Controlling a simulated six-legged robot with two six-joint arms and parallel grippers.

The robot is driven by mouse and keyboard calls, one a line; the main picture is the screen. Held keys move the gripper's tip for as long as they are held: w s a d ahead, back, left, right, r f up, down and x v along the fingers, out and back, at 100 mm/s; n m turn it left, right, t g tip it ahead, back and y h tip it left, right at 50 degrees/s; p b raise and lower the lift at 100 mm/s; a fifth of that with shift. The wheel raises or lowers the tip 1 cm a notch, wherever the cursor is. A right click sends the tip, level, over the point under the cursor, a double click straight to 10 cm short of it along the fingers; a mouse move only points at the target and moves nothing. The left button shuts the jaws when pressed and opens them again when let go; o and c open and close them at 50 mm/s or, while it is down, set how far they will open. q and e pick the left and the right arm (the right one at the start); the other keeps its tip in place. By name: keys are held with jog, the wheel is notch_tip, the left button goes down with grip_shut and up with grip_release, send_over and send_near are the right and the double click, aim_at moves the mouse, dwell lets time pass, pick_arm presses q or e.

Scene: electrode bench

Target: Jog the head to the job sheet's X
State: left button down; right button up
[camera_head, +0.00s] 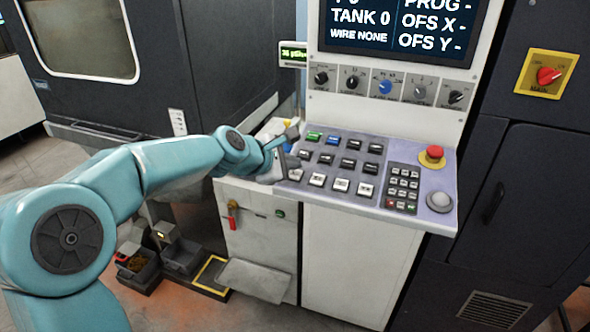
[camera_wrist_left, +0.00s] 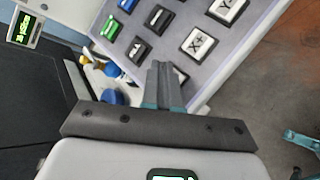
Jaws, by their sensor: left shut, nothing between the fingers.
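The sloped control panel (camera_head: 425,222) carries rows of keys, with white keys in its front row. In the left wrist view a white key marked X+ (camera_wrist_left: 198,43) lies just ahead and right of my left fingers. A white key (camera_wrist_left: 181,74) beside the fingertips is partly hidden by them, so I cannot read its mark. My left gripper (camera_head: 284,172) is shut and empty at the panel's left front corner; its closed fingers (camera_wrist_left: 159,66) also show in the left wrist view. I cannot tell whether they touch a key. My right gripper is out of view. No job sheet is readable.
The screen (camera_head: 400,25) reads TANK 0, WIRE NONE, and dashes for OFS X and OFS Y. A red stop button (camera_head: 433,153) and a number pad (camera_head: 403,188) sit on the panel's right. Blue and yellow items (camera_wrist_left: 112,96) lie close left of my fingers.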

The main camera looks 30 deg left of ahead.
pick_arm(q)
jog(key=r+p, duration=0.2)
jog(key=s+r+p, duration=0.1)
jog(key=r+p, duration=0.1)
jog(key=r, duration=0.1)
jog(key=shift+d+p, duration=0.15)
jog(key=shift+p, duration=0.15)
dwell(0.4)
dwell(2.1)
